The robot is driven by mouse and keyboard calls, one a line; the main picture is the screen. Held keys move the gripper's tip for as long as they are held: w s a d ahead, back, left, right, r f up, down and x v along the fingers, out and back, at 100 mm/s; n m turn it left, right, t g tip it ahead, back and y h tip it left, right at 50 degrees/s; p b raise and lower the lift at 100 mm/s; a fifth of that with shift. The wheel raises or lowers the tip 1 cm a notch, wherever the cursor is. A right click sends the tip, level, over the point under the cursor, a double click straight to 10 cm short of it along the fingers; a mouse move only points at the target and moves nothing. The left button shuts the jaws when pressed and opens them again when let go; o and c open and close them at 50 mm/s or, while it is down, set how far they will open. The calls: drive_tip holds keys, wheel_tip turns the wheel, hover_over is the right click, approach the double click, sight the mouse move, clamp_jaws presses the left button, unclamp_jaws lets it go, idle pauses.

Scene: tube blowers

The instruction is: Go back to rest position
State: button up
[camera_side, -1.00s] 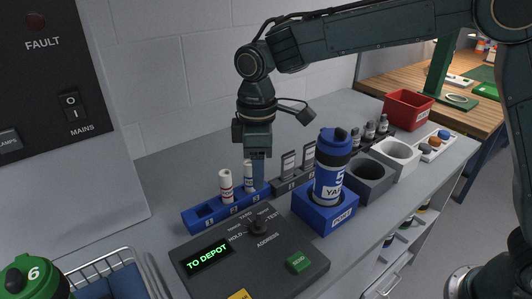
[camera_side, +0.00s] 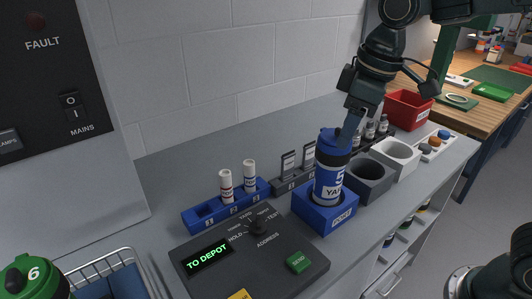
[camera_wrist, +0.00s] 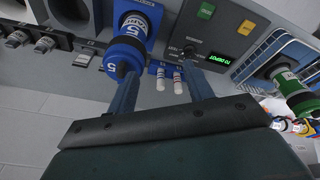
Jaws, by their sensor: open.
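My gripper (camera_side: 350,128) hangs tilted above and behind the blue-capped carrier marked 5 (camera_side: 330,170). The carrier stands upright in the blue port block (camera_side: 315,212). In the wrist view my gripper (camera_wrist: 158,75) has its two fingers apart and nothing between them. The left finger overlaps the edge of the carrier (camera_wrist: 128,47) in that picture; I cannot tell whether they touch. Two white tubes (camera_side: 226,186) (camera_side: 249,175) stand in the blue rack (camera_side: 203,214). The control panel (camera_side: 240,275) display reads TO DEPOT.
Grey (camera_side: 372,184) and white (camera_side: 396,157) round holders stand right of the carrier. A red bin (camera_side: 407,110) is at the back right. A green-capped carrier marked 6 (camera_side: 35,277) stands at the front left by a wire basket (camera_side: 108,272). The bench behind the rack is clear.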

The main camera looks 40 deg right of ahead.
drive_tip(key=s+d+f+m+t, duration=0.1)
drive_tip(key=s+d+m, duration=0.2)
drive_tip(key=s, duration=0.4)
drive_tip(key=s+d+m+t, duration=0.2)
drive_tip(key=s+d, duration=0.3)
drive_tip(key=s, duration=0.3)
drive_tip(key=shift+s+f+m+h, duration=0.3)
drive_tip(key=shift+f+m, duration=0.05)
drive_tip(key=shift+m, duration=0.15)
